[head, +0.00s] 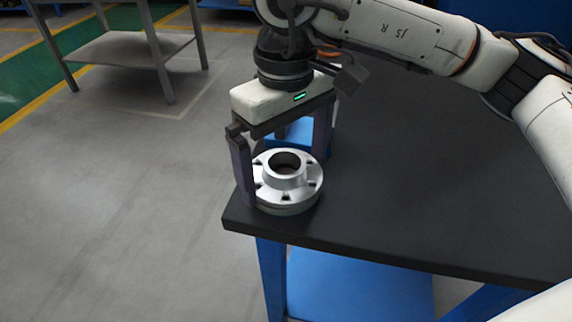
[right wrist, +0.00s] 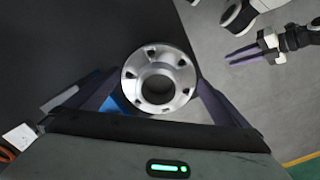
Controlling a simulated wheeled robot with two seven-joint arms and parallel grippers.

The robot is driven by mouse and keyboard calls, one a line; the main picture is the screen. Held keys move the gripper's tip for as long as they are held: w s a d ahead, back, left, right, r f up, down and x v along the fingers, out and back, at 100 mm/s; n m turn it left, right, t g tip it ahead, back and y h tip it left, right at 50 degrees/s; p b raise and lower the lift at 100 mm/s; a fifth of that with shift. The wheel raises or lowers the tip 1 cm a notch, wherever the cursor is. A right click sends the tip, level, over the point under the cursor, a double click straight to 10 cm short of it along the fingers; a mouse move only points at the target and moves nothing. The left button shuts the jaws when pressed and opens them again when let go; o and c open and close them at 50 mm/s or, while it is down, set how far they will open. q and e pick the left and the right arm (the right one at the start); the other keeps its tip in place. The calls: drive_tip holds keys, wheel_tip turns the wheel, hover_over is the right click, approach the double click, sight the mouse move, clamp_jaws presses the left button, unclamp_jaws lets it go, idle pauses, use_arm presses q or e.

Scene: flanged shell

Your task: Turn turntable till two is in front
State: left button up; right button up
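A silver flanged shell (head: 288,198), a round disc with a raised hub, a centre hole and several rim holes, is upright at the near left corner of the black table. My right gripper (head: 284,168) is over it from above, with one finger on each side, and looks shut on its rim. In the right wrist view the shell (right wrist: 160,106) fills the space between the fingertips. I cannot tell whether it touches what is below. No turntable or number can be made out. My left gripper (right wrist: 241,56) shows only in the right wrist view, apart from the shell; its opening is unclear.
The black table (head: 430,190) is bare to the right of the shell, and its edges run close to the shell. A blue object (head: 300,130) is partly hidden behind my right gripper. A grey metal table (head: 120,50) stands farther back on the floor.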

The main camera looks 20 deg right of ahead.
sight(286, 175)
wheel_tip(286, 175, up, 10)
drive_tip(key=p, duration=0.1)
drive_tip(key=shift+r+p, duration=0.2)
drive_tip(key=shift+p, duration=0.2)
